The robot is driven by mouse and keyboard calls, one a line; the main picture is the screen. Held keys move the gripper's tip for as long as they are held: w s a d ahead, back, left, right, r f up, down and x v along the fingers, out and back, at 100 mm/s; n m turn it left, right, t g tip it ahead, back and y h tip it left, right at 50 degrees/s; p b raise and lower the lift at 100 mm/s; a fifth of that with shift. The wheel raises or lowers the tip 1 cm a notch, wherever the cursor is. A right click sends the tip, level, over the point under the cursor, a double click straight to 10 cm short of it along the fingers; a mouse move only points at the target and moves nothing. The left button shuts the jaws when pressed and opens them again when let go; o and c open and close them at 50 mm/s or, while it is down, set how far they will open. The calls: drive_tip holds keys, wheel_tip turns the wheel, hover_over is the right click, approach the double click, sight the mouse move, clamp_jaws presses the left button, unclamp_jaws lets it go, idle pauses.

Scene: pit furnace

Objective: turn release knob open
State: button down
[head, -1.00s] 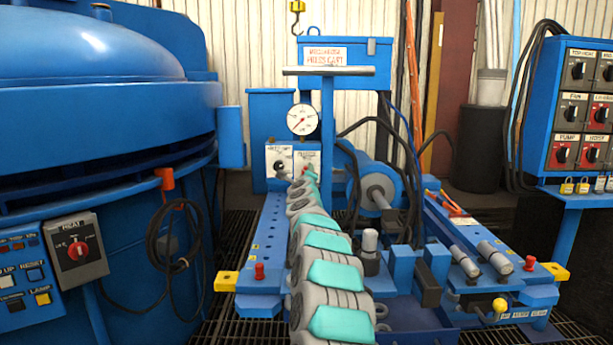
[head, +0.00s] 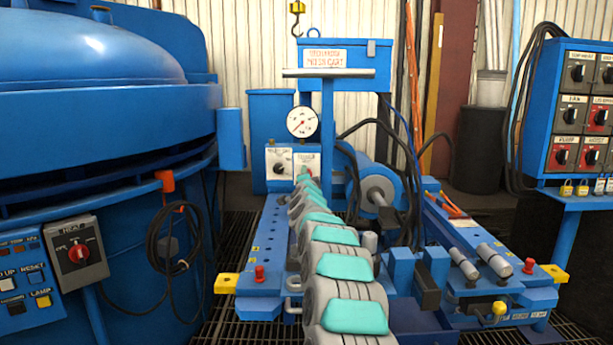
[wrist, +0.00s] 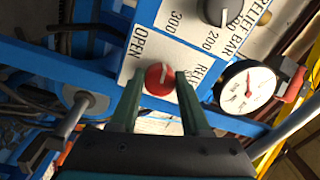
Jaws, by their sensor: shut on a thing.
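The release knob (wrist: 160,79) is a round red knob with a white line, on a white panel with the word OPEN beside it in the wrist view. My gripper (wrist: 160,88) has one finger on each side of the knob and is shut on it. The "RELEASE" lettering is partly hidden by a finger.
The black relief knob (wrist: 218,11) is close by on the same panel. The pressure gauge (head: 302,121) stands just above the panels. Hoses and a blue cylinder (head: 362,180) are right of my arm. The furnace (head: 90,110) is at left.

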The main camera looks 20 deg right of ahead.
drive_tip(key=shift+n, duration=0.8)
drive_tip(key=shift+a, duration=0.1)
drive_tip(key=shift+c, duration=1.9)
unclamp_jaws()
drive_tip(key=shift+s, duration=0.1)
drive_tip(key=b+v, duration=0.1)
drive_tip(key=v, duration=0.6)
drive_tip(key=shift+s+b, duration=0.3)
